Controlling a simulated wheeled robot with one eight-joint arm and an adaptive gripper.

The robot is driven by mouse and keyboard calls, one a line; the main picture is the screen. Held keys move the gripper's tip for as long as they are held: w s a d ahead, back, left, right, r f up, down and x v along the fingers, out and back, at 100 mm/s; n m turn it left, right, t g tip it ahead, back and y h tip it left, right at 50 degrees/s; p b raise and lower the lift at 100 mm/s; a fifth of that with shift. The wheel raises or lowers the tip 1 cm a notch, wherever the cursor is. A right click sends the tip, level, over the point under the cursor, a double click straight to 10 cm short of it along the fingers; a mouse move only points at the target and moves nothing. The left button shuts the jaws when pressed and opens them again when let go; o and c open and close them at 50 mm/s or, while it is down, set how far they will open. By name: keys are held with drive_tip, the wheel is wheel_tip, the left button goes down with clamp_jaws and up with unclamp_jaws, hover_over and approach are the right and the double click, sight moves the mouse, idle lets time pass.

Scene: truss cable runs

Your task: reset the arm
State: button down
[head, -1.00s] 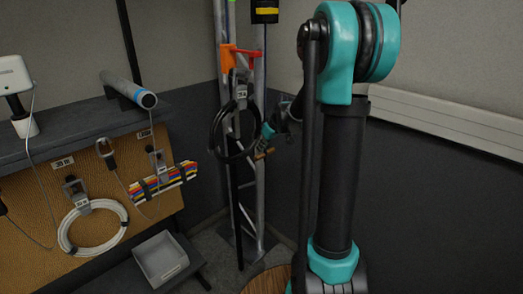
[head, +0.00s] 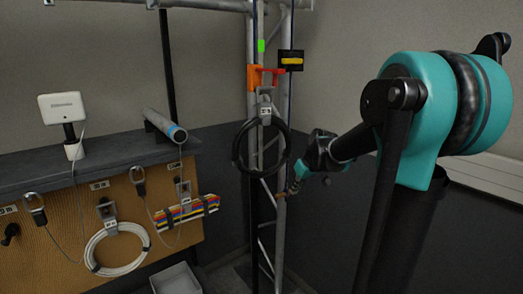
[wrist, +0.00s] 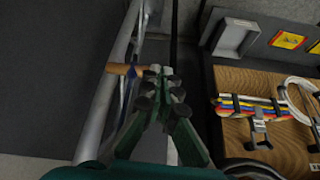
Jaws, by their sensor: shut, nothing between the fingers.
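My gripper (head: 292,188) is at the end of my teal and black arm, just right of the metal truss (head: 281,220) and below and right of a black cable coil (head: 238,150). It is apart from the coil. In the wrist view its fingers (wrist: 158,74) come together at the tips, with nothing seen between them. A short brown bar (wrist: 120,69) lies beside the fingertips, across the truss; I cannot tell what it is fixed to. The coil hangs from a clip (head: 264,112) under an orange bracket (head: 254,77) on the truss.
A bench (head: 110,165) with a white device (head: 62,107) and a grey tube (head: 163,125) stands left. Its pegboard (head: 140,200) carries a white cable coil (head: 92,252) and a coloured cable bundle (head: 190,210). A grey tray (head: 177,280) sits below. The dark wall is at right.

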drive_tip(key=s+d+f+m+h, duration=0.1)
drive_tip(key=s+f, duration=0.3)
drive_tip(key=s, duration=0.4)
drive_tip(key=s+d+f+m+h, duration=0.1)
drive_tip(key=s+d+f+m, duration=0.1)
drive_tip(key=s+f, duration=0.3)
drive_tip(key=s+d+f+m, duration=0.1)
drive_tip(key=s+f, duration=0.3)
drive_tip(key=s, duration=0.9)
drive_tip(key=shift+d+f+m+g+h, duration=0.3)
drive_tip(key=shift+d+f+m+h, duration=0.1)
drive_tip(key=shift+m, duration=0.5)
drive_tip(key=shift+a, duration=0.1)
idle(1.3)
